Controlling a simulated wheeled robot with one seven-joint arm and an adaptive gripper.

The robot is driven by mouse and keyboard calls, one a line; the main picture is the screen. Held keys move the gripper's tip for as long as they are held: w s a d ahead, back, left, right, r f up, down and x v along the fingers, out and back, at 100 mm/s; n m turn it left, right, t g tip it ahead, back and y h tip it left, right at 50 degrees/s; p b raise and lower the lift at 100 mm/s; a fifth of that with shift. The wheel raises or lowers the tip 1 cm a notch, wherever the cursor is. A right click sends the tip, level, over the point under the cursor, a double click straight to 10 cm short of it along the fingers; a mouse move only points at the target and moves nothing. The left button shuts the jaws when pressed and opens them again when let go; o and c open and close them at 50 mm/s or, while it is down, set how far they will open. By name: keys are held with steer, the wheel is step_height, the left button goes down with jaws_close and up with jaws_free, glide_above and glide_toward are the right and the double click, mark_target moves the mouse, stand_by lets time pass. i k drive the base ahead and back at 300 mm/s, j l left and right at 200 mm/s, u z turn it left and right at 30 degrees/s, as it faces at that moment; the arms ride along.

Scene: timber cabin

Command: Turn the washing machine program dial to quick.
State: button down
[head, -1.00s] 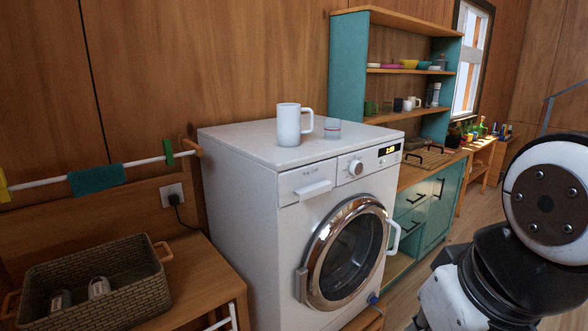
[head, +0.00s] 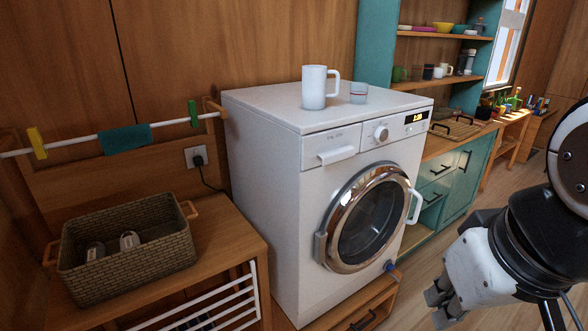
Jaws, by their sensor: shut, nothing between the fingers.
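The white washing machine (head: 268,180) stands in the middle of the head view, its round glass door (head: 368,217) closed. The program dial (head: 381,133) is a small silver knob on the upper front panel, between the detergent drawer (head: 331,146) and the lit display (head: 416,118). The dial's marks are too small to read. My gripper (head: 438,300) is at the lower right, below and to the right of the dial and apart from the machine. Its fingers are shut and hold nothing. Part of my arm is cut off by the right edge.
A white mug (head: 314,89) and a small glass (head: 359,93) stand on the machine's top. The door handle (head: 415,207) sticks out at right. A wicker basket (head: 128,255) sits on a wooden bench at left. Teal cabinets (head: 455,190) are at right, with open floor before them.

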mark_target(381, 134)
steer(key=i+l+z, duration=0.1)
steer(key=i+z, duration=0.25)
steer(key=i+l+z, duration=0.1)
steer(key=z, duration=0.3)
steer(key=i, duration=0.05)
